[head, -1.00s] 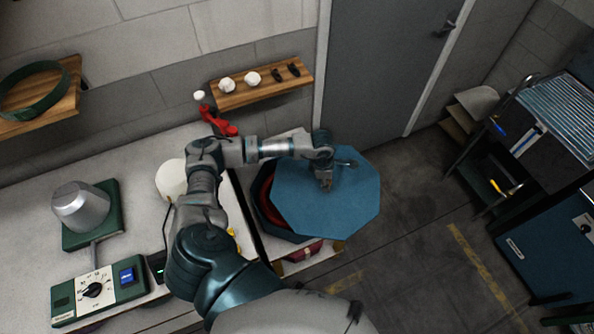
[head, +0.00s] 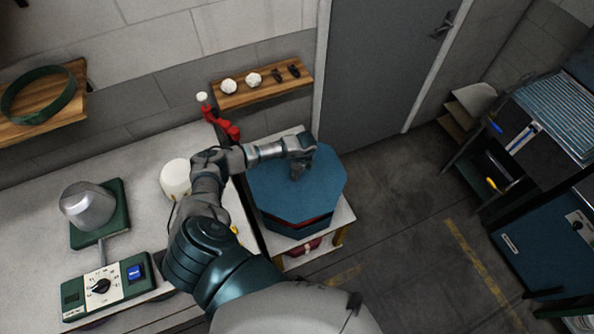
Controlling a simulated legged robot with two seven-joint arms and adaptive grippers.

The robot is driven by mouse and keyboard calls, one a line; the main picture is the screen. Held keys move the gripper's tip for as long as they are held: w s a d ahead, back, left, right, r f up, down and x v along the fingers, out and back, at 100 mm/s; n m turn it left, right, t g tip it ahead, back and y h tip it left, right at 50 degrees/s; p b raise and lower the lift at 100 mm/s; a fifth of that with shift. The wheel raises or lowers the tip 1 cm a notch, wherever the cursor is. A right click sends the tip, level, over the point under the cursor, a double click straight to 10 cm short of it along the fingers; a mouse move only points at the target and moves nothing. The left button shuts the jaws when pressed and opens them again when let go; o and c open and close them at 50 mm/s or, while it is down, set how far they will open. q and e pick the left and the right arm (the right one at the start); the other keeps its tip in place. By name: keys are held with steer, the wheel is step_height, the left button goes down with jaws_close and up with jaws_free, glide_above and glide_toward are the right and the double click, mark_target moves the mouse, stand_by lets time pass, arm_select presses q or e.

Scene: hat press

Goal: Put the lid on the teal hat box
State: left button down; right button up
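The lid (head: 320,190) is a flat blue-teal octagon. It lies over the teal hat box (head: 292,229) and covers nearly all of its opening. A thin dark and red gap shows between lid and box along the near right edge, so the lid is not flush there. My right gripper is not in view.
The box stands on a small white-topped stand (head: 345,214) beside the pale workbench (head: 130,165). A red tool (head: 222,124) and a white cylinder (head: 175,179) are near my arm. A wooden shelf (head: 262,92) hangs behind. Open floor (head: 400,215) lies to the right.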

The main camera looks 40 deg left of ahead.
arm_select(q)
steer(key=shift+a+f, duration=0.15)
steer(key=shift+f, duration=0.2)
steer(key=shift+f+b, duration=0.25)
steer(key=shift+b, duration=0.3)
steer(key=shift+d+f+b, duration=0.3)
step_height(320, 180, down, 4)
steer(key=b, duration=0.4)
steer(key=shift+d+f, duration=0.15)
steer(key=shift+f, duration=0.1)
steer(key=shift+a+f+b, duration=0.25)
steer(key=shift+f+b, duration=0.45)
steer(key=shift+f, duration=0.4)
steer(key=shift+d, duration=0.25)
steer(key=shift+a, duration=0.1)
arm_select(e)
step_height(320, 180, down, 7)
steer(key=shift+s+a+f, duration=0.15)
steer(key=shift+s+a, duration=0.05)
